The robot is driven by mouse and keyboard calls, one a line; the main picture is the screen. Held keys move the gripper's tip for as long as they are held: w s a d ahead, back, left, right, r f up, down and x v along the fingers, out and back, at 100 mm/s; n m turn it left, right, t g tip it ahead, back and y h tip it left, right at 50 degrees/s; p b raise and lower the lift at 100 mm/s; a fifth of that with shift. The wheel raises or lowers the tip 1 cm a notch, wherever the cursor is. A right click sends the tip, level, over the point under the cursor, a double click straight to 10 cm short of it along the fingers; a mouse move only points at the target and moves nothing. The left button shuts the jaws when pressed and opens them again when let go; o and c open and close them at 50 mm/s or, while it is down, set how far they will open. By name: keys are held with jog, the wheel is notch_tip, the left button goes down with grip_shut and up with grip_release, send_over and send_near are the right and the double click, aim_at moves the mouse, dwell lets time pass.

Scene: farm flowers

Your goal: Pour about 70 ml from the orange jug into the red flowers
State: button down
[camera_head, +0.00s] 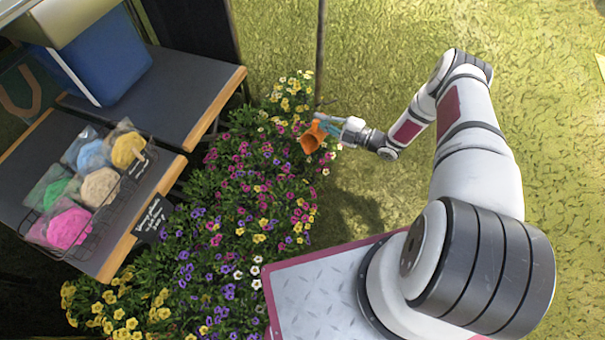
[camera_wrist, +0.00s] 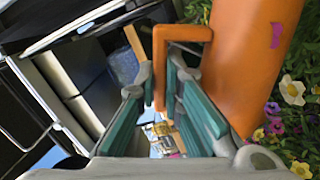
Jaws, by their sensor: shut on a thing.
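The orange jug (camera_head: 311,139) is held over the flower bed in the head view, tilted with its opening towards the lower left. In the wrist view the orange jug (camera_wrist: 245,62) fills the upper right, and its handle (camera_wrist: 160,70) stands between the teal-padded fingers. My gripper (camera_head: 326,123) is shut on this handle; it also shows in the wrist view (camera_wrist: 163,92). The red-pink flowers (camera_head: 257,165) grow in the middle of the bed, below and to the left of the jug. The jug's contents and any stream cannot be made out.
Yellow flowers (camera_head: 290,95) stand behind the jug, and purple ones (camera_head: 200,255) grow nearer. A dark wooden table (camera_head: 165,185) with a wire basket of coloured bags stands left. A thin post (camera_head: 320,50) rises just behind the jug. Grass on the right is open.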

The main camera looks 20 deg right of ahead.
jog(key=m, duration=0.1)
jog(key=w+d+m, duration=0.1)
jog(key=shift+w+d+m, duration=0.2)
jog(key=shift+w+m, duration=0.1)
jog(key=shift+m, duration=0.1)
jog(key=shift+w+d+f+m, duration=0.1)
jog(key=shift+w+d+m, duration=0.25)
jog(key=shift+m, duration=0.4)
jog(key=shift+w+d+m, duration=0.25)
jog(key=shift+w+m, duration=0.1)
jog(key=shift+m, duration=0.4)
dwell(0.6)
jog(key=w+d+f+m, duration=0.4)
jog(key=w+m, duration=0.1)
jog(key=m, duration=0.3)
jog(key=shift+f, duration=0.15)
dwell(0.5)
dwell(0.3)
